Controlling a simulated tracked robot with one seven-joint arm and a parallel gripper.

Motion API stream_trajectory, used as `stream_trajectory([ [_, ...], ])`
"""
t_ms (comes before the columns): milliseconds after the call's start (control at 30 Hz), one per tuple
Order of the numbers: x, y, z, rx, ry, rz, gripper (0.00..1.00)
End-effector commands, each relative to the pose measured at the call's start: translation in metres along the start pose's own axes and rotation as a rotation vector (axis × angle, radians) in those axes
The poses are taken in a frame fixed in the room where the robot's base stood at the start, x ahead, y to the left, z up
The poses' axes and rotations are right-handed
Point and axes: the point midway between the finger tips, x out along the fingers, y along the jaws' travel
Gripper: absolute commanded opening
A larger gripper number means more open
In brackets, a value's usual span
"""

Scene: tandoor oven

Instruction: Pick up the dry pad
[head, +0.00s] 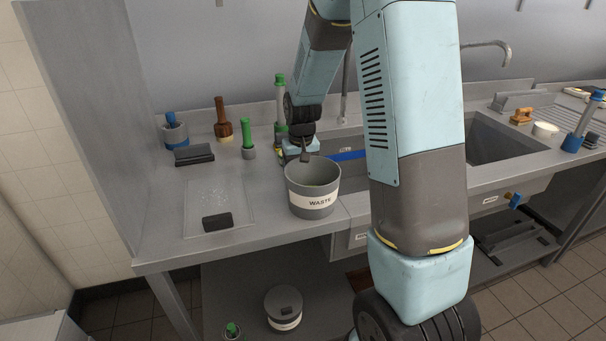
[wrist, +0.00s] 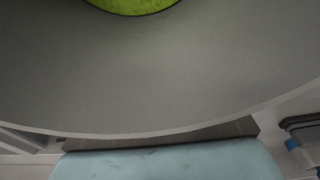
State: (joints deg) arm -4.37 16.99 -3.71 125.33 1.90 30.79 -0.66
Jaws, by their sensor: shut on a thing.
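My gripper (head: 304,157) hangs over the back rim of the grey bin marked WASTE (head: 313,200). It is shut on a small dark thing, mostly hidden, which I cannot name for sure. The wrist view shows the bin's curved grey wall and rim (wrist: 160,133) close up, with a yellow-green round patch (wrist: 137,4) at the top edge. A dark block (head: 217,222), which looks like a pad, lies on the front of a clear, speckled sheet (head: 212,198). Another dark block (head: 194,155) lies behind the sheet. I cannot tell which is the dry pad.
Behind the sheet stand a blue-topped holder (head: 174,131), a brown-handled tool (head: 222,120) and green-topped bottles (head: 247,138). A sink (head: 492,138) lies to the right. A lidded tub (head: 284,308) stands on the lower shelf. The counter left of the bin is partly free.

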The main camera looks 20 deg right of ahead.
Motion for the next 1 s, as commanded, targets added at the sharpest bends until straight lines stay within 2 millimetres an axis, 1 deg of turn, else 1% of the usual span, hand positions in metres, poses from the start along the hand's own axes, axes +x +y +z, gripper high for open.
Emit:
stream_trajectory([
  [167, -0.001, 0.0, 0.0, 0.0, 0.001, 0.0, 0.38],
  [267, -0.007, 0.0, -0.002, 0.0, 0.002, 0.0, 0.38],
  [367, -0.021, 0.0, -0.004, 0.0, 0.004, 0.0, 0.38],
  [600, -0.065, 0.0, -0.009, 0.001, 0.005, -0.001, 0.38],
  [700, -0.08, 0.0, -0.01, 0.001, 0.003, 0.0, 0.38],
  [833, -0.093, 0.0, -0.012, 0.001, 0.003, 0.0, 0.38],
  [1000, -0.099, 0.0, -0.012, 0.001, 0.0, 0.0, 0.38],
])
